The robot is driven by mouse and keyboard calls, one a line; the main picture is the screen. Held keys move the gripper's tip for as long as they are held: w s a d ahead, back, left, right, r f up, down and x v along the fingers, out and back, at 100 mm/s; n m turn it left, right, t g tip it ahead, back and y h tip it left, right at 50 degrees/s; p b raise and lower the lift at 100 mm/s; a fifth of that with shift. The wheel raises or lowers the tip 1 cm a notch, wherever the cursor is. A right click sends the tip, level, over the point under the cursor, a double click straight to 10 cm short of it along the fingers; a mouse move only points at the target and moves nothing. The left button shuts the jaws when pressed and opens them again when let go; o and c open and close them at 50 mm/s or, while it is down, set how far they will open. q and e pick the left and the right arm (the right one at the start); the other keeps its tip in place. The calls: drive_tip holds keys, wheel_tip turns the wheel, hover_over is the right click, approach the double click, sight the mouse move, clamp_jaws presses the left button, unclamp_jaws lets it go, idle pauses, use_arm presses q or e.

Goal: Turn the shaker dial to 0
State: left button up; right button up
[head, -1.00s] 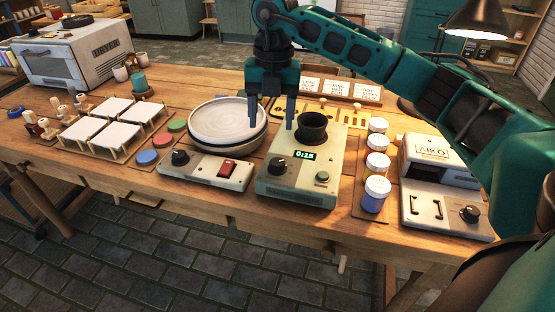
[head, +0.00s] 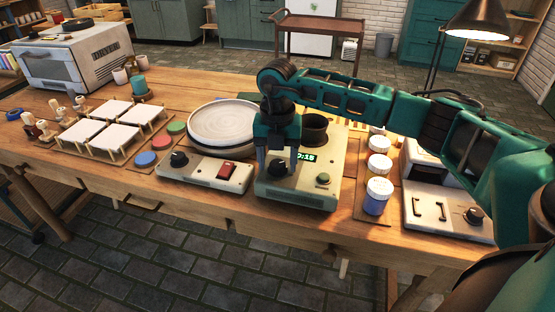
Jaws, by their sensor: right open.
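The shaker (head: 318,195) is a cream box with a dark cup holder (head: 314,128) on top. Its green display (head: 306,157) is partly covered by my gripper; I read what looks like 0:15. Its black dial (head: 279,168) is on the sloped front, left of a small green button (head: 323,180). My right gripper (head: 278,170) points down over the shaker's front. Its fingers are open, one on each side of the dial in this view. I cannot tell whether they touch it. My left gripper is not in view.
Left of the shaker stands a wheel with a pale round plate (head: 222,122) and a control box (head: 206,171) with a knob and red switch. Lidded jars (head: 377,195) and a pale machine (head: 445,210) stand to the right. White tiles (head: 101,137) lie on racks at left.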

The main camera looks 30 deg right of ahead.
drive_tip(key=c, duration=1)
drive_tip(key=shift+c, duration=0.2)
